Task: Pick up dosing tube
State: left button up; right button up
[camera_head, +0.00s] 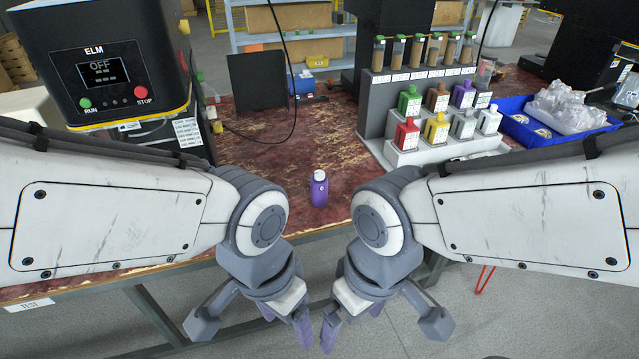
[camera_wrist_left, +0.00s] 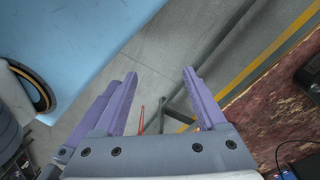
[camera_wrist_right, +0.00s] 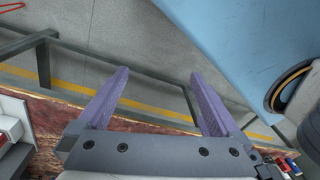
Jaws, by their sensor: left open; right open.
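Several upright tubes (camera_head: 414,51) with brown contents and white labels stand in a row on top of a grey rack at the back right in the head view. I cannot tell which object is the dosing tube. A small purple bottle (camera_head: 319,190) with a white cap stands alone on the worn red table. My left gripper (camera_head: 285,322) is open and empty, below the table's front edge in the picture; its parted fingers show in the left wrist view (camera_wrist_left: 160,75). My right gripper (camera_head: 350,322) is also open and empty beside it, its fingers apart in the right wrist view (camera_wrist_right: 158,75).
The black ELM machine (camera_head: 100,70) stands at the left, its display reading OFF. A stepped white stand (camera_head: 415,158) holds several coloured bottles at the right. A blue tray (camera_head: 560,146) with clear bags lies beyond it. The table (camera_head: 255,150) is mostly clear in the middle.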

aim_at(318, 189)
jog(key=z, duration=0.1)
jog(key=k, duration=0.45)
jog(key=u, duration=1.05)
jog(key=i, duration=1.55)
jog(key=z, duration=0.5)
